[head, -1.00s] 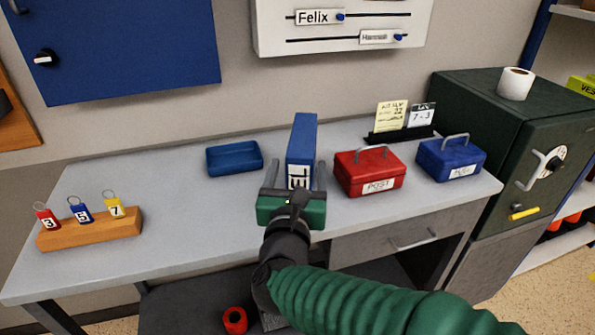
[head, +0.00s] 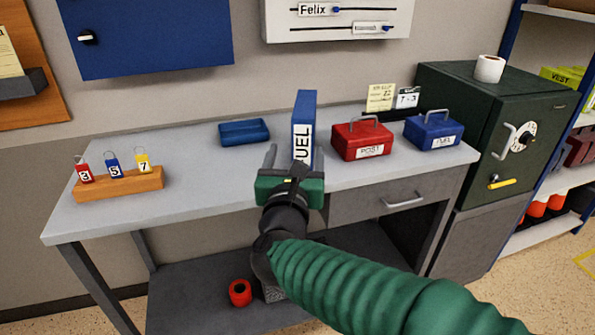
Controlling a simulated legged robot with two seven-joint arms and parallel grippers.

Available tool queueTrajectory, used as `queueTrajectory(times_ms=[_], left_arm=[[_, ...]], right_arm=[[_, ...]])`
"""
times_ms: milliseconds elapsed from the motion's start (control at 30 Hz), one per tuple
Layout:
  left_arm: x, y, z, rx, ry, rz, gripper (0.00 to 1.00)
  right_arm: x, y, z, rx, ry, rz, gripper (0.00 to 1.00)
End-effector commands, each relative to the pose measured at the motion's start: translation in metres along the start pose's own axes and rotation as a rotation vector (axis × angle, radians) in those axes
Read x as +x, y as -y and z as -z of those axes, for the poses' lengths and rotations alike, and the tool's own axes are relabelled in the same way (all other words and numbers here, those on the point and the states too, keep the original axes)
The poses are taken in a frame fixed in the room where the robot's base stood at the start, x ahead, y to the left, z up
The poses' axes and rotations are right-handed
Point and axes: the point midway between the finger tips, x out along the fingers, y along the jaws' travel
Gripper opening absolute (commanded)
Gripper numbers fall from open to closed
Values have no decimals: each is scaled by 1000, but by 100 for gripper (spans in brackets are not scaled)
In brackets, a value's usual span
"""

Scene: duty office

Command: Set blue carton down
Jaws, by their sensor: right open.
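The blue carton (head: 304,108) stands upright on the grey desk (head: 220,185), with a white label reading "UEL" on its front. My right gripper (head: 295,160) is open in front of it, with its green palm toward me. One finger shows left of the carton, apart from it. The other finger is by the carton's lower right side; I cannot tell if it touches. The carton's lower front is partly hidden by the gripper. My left gripper is not in view.
A blue tray (head: 244,132) lies left of the carton. A red POST box (head: 362,141) and a blue cash box (head: 433,131) stand to the right. A wooden block with key tags (head: 118,184) is at left. The desk between block and carton is clear.

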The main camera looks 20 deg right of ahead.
Motion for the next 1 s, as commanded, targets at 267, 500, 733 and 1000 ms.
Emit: queueTrajectory(times_ms=[267, 500, 733, 1000], left_arm=[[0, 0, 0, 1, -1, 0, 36], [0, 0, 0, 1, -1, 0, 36], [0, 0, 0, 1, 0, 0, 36], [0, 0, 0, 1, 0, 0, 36]], right_arm=[[4, -8, 19, -224, -27, -71, 72], [-36, -1, 196, -1638, -104, -721, 72], [-163, 99, 344, -2522, 228, -1747, 72], [-202, 132, 365, 2261, -390, 1806, 72]])
